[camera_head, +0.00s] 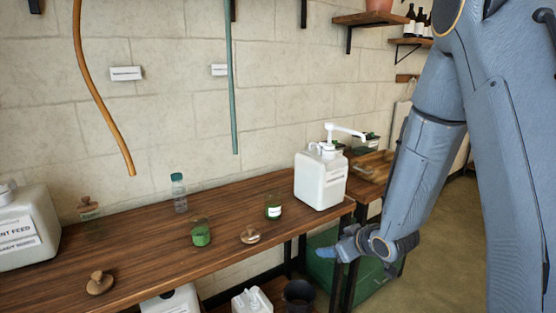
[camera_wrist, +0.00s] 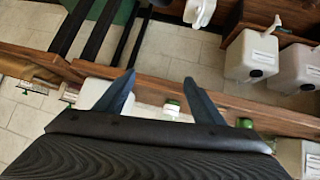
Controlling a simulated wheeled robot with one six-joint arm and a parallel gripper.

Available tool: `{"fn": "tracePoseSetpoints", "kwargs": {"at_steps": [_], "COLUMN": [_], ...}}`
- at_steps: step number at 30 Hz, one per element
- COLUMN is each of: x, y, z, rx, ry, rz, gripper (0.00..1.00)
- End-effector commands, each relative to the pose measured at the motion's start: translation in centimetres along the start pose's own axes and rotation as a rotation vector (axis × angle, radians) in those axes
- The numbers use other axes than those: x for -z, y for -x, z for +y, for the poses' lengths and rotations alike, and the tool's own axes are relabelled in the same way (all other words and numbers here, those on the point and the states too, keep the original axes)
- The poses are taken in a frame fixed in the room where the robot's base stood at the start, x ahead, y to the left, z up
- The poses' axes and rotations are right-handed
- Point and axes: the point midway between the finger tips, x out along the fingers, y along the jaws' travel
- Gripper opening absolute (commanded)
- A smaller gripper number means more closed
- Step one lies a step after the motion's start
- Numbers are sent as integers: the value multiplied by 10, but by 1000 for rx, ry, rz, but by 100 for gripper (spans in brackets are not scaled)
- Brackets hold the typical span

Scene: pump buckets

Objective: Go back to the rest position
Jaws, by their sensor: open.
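My gripper (camera_head: 328,253) is at the lower right of the head view, past the right end of the wooden bench, below its top and in front of a green box. Its tip points left. In the wrist view, my gripper (camera_wrist: 159,79) shows two dark fingers spread apart, with nothing between them. My arm hangs down at the right of the head view, bent at the elbow. A white pump bucket (camera_head: 320,182) stands upright on the right end of the bench, above and left of my gripper and apart from it.
The bench (camera_head: 150,262) holds glass jars, a green-capped bottle (camera_head: 179,193), a wooden-lidded jar and another white container (camera_head: 25,228) at left. The green box (camera_head: 375,280) stands on the floor under a second table. An orange hose (camera_head: 96,92) and a green hose (camera_head: 231,90) hang above.

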Motion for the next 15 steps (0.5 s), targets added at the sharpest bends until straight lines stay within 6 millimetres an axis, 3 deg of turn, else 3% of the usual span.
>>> {"fn": "tracePoseSetpoints", "kwargs": {"at_steps": [3, 7, 11, 15], "x": [-18, -44, -71, -91], "y": [38, 86, 142, 194], "z": [9, 2, -22, -59], "rx": [-85, -142, -159, -135], "ry": [-73, -181, -304, -424], "rz": [-181, -381, -572, -736], "gripper": [62, 62, 62, 62]}}
